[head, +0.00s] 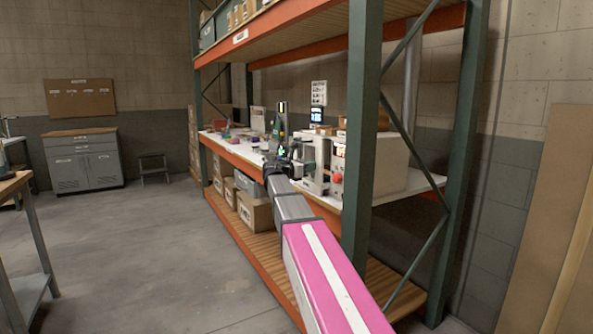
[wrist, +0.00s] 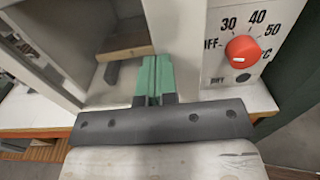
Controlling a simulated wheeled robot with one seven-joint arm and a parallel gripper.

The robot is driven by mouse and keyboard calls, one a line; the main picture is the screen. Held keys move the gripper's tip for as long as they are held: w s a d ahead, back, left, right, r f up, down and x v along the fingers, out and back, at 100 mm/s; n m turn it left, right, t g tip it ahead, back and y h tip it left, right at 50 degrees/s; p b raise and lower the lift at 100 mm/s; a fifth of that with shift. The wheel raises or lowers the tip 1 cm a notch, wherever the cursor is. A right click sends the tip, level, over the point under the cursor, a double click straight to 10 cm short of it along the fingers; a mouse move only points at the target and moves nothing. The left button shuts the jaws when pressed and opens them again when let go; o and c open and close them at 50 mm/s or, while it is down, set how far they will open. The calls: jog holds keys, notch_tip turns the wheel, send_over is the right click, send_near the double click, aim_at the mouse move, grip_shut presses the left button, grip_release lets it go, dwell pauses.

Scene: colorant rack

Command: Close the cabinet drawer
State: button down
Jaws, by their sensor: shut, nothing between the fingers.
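My gripper (wrist: 153,72) is shut and empty, its green fingers together, pointing at a pale appliance (wrist: 185,50) with a red dial (wrist: 242,49). In the head view my arm reaches over the rack shelf to this appliance (head: 338,158). Left of the dial, a pale-framed opening holds a brown wood-like panel (wrist: 125,44). The fingertips overlap the opening's lower edge; I cannot tell whether they touch it. I cannot tell whether this is a drawer. A grey cabinet (head: 83,165) with a wide top drawer (head: 80,139) stands far left; how far that drawer is out is unclear.
The green and orange rack has a near post (head: 362,130) right beside my arm. Bottles and small devices crowd its white shelf (head: 240,148). Cardboard boxes (head: 255,213) stand below. A small stool (head: 153,168) is beside the grey cabinet. The floor (head: 150,250) left of the rack is clear.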

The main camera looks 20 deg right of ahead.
aim_at(318, 165)
jog(key=shift+x, duration=1.95)
jog(key=shift+w, duration=0.1)
